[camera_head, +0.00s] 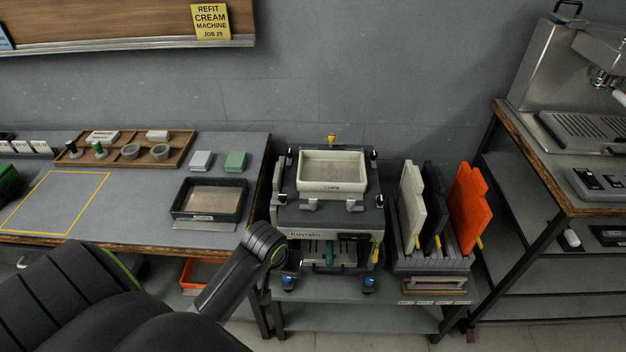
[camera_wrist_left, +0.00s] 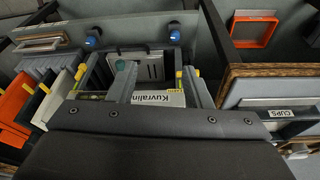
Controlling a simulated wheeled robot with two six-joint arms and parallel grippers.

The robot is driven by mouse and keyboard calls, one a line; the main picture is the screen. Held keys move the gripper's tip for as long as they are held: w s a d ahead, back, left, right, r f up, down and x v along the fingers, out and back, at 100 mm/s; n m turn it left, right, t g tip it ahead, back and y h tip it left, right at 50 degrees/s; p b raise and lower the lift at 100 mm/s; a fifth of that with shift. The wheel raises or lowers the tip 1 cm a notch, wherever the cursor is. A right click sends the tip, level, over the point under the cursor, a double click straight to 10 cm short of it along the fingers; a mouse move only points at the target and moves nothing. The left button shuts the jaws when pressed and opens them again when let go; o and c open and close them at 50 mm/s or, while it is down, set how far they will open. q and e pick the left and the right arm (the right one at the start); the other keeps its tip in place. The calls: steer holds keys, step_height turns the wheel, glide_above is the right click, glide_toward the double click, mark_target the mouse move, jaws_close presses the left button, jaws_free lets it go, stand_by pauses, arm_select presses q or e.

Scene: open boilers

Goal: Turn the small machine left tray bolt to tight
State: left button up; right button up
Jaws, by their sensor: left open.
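The small machine (camera_head: 330,215), labelled Kuvralin, stands on a low bench with a cream tray (camera_head: 332,186) on its top. Two grey clip-like parts (camera_head: 313,204) sit in front of the tray. Two blue knobs show low at the front, one at left (camera_head: 288,282) and one at right (camera_head: 369,283); they also show in the left wrist view (camera_wrist_left: 90,42). I cannot tell which part is the left tray bolt. My left gripper (camera_wrist_left: 161,88) is open and empty over the machine's front in the left wrist view; its fingers are not discernible in the head view. My right gripper is out of view.
A rack of cream, black and orange panels (camera_head: 470,209) stands right of the machine. A dark tray (camera_head: 208,213) lies on the left table, with a wooden tray (camera_head: 180,148) of small parts behind. An orange bin (camera_wrist_left: 253,28) sits low beside the machine.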

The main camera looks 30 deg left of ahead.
arm_select(q)
steer(key=w+a+r+n+g, duration=0.1)
steer(key=w+a+r+n, duration=0.15)
steer(key=w, duration=0.55)
step_height(320, 180, up, 15)
steer(key=n+g+h, duration=0.1)
steer(key=n+g, duration=0.1)
steer(key=n, duration=0.7)
glide_above(313, 200)
steer(key=shift+m, duration=0.35)
step_height(313, 200, down, 17)
steer(key=shift+r+p, duration=0.15)
steer(key=shift+p, duration=0.35)
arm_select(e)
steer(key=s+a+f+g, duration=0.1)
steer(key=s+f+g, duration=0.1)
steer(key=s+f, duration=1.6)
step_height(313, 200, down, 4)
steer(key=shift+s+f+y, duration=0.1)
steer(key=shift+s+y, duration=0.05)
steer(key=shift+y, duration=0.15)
arm_select(q)
jaws_close()
